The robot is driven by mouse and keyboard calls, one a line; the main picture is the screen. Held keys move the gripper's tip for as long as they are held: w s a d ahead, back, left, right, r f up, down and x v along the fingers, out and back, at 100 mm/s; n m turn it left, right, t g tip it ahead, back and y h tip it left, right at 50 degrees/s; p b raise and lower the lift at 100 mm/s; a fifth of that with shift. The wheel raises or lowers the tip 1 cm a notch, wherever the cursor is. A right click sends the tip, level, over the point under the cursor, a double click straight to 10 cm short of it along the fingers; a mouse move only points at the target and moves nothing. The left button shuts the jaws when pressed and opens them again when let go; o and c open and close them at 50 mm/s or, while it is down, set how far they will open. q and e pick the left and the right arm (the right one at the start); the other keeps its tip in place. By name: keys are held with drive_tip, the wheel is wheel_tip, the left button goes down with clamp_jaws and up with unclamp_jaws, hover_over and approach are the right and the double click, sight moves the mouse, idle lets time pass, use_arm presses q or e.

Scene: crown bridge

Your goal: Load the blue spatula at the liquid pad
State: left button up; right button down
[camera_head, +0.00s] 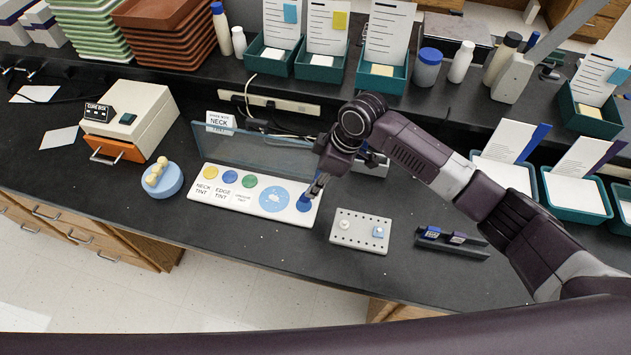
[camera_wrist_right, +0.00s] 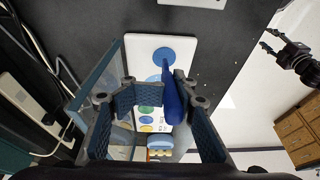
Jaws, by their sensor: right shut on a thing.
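A white board (camera_head: 238,196) carries small yellow, blue and green discs, a larger light blue disc (camera_head: 273,197) with a white mark, and a darker blue disc (camera_head: 304,204) at its right end. My right gripper (camera_head: 317,184) is low over that right end. In the right wrist view, the gripper (camera_wrist_right: 157,92) is shut on the blue spatula (camera_wrist_right: 176,103). The spatula's thin end points to the dark blue disc (camera_wrist_right: 164,54) and overlaps its edge; I cannot tell whether they touch. My left gripper (camera_wrist_right: 270,42) shows only in the wrist view, empty with fingers apart.
A clear panel (camera_head: 265,153) stands behind the board. A grey perforated block (camera_head: 360,230) and a dark rack (camera_head: 452,243) are to the right. A round blue stand (camera_head: 163,183) with yellowish teeth and a cure box (camera_head: 128,120) are to the left. The front counter strip is clear.

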drive_tip(key=shift+f+b, duration=0.3)
drive_tip(key=shift+f, duration=0.35)
idle(0.4)
drive_tip(key=shift+s+f+p, duration=0.1)
drive_tip(key=shift+p, duration=0.25)
idle(1.4)
wheel_tip(320, 180, up, 7)
drive_tip(key=p, duration=0.7)
idle(0.4)
idle(0.4)
